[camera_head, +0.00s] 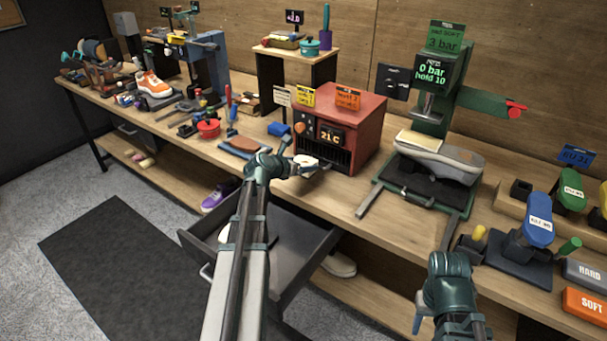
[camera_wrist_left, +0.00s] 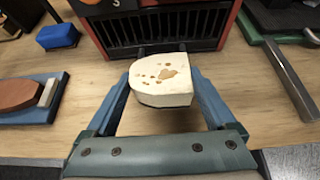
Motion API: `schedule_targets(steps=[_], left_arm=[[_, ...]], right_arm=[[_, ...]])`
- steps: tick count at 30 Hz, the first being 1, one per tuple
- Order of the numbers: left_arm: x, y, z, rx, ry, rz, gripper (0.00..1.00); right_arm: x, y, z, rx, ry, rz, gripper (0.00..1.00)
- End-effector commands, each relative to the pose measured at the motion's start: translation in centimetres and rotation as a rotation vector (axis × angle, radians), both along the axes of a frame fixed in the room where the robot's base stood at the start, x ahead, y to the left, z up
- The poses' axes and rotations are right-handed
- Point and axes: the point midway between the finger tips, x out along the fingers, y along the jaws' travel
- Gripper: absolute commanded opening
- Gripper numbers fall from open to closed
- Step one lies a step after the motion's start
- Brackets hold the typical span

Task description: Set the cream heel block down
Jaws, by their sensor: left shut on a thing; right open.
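In the head view the block (camera_head: 305,161) shows at the front of the red heater box (camera_head: 343,122), near the bench edge. I cannot tell whether it touches the bench. My left gripper (camera_head: 292,167) reaches it from the left. My right gripper (camera_head: 440,290) is open, at the lower right, in front of the bench.
A grey shoe (camera_head: 440,160) rests on the green press (camera_head: 430,190) right of the heater. A brown pad on a blue base (camera_head: 240,147) lies to the left. An open drawer (camera_head: 325,243) juts out below. Bare wood (camera_head: 345,188) lies in front of the heater.

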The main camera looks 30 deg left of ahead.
Motion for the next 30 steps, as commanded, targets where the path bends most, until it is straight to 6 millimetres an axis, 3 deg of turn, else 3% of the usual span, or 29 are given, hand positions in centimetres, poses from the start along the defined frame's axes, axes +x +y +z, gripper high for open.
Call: schedule_targets(steps=[8, 18, 30], left_arm=[[0.5, -0.4, -0.2, 0.0, -0.001, 0.001, 0.32], [0.4, -0.4, -3.7, 0.0, -0.001, 0.001, 0.32], [0.4, -0.4, -3.9, 0.0, -0.001, 0.001, 0.32]], right_arm=[[0.0, 0.0, -0.2, 0.0, 0.0, 0.0, 0.5], [0.0, 0.0, -3.7, 0.0, 0.0, 0.0, 0.5], [0.0, 0.0, -3.9, 0.0, 0.0, 0.001, 0.5]])
